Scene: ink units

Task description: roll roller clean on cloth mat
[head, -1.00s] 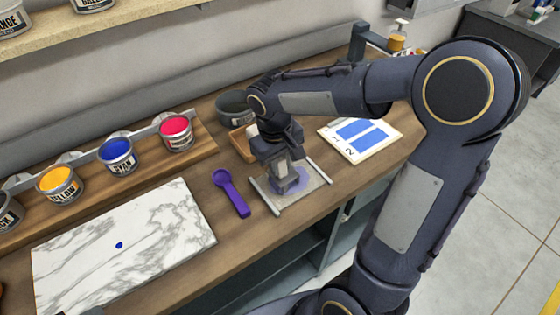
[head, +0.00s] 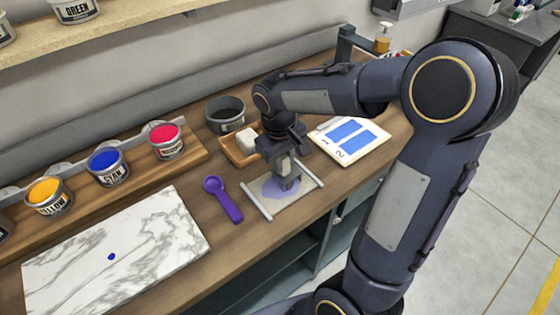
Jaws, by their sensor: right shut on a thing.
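The cloth mat (head: 264,203) is a pale grey pad with a bar along its left and right sides. A violet-blue smear (head: 275,195) marks its middle. My right gripper (head: 287,179) points down over the right part of the mat and is shut on the roller. The roller is mostly hidden by the gripper; its low end seems to be at the mat, but I cannot tell whether it touches. My left gripper is not in view.
A purple spoon (head: 223,200) lies left of the mat. Behind are a wooden tray (head: 236,157) with a white block and a dark bowl (head: 226,108). A numbered card (head: 375,148) lies right. A marble slab (head: 60,270) with a blue dot and ink cans (head: 107,167) are left.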

